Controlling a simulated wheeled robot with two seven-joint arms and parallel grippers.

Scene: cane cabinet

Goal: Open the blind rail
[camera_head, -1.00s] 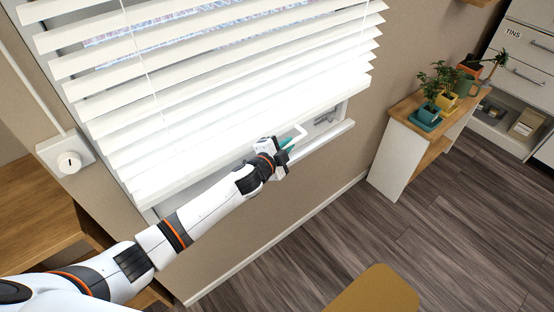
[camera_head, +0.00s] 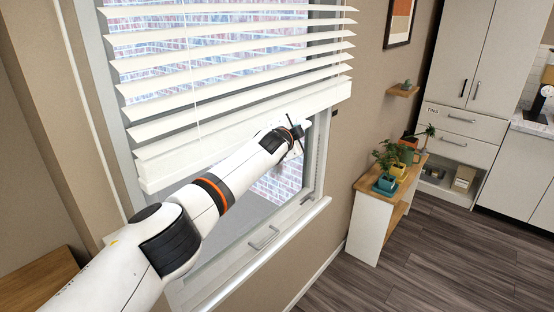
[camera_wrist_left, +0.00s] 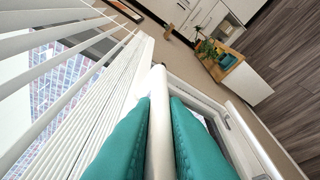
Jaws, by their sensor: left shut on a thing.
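The white blind (camera_head: 220,60) hangs over the window with its slats open. Its thick bottom rail (camera_head: 225,142) is raised above the sill, and bare glass shows below it. My left gripper (camera_head: 297,133) is at the rail's right part. In the left wrist view its teal fingers (camera_wrist_left: 160,110) are shut on a white bar (camera_wrist_left: 159,130), the blind rail's handle. The stacked slats (camera_wrist_left: 120,95) run beside the fingers in that view. In the head view my arm hides part of the rail, and the fingertips are too small to see clearly. My right gripper is not in view.
The window sill (camera_head: 265,250) and a window handle (camera_head: 264,238) lie below the rail. A low shelf with potted plants (camera_head: 385,183) stands to the right. A wooden surface (camera_head: 40,285) is at lower left. Floor is clear at lower right.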

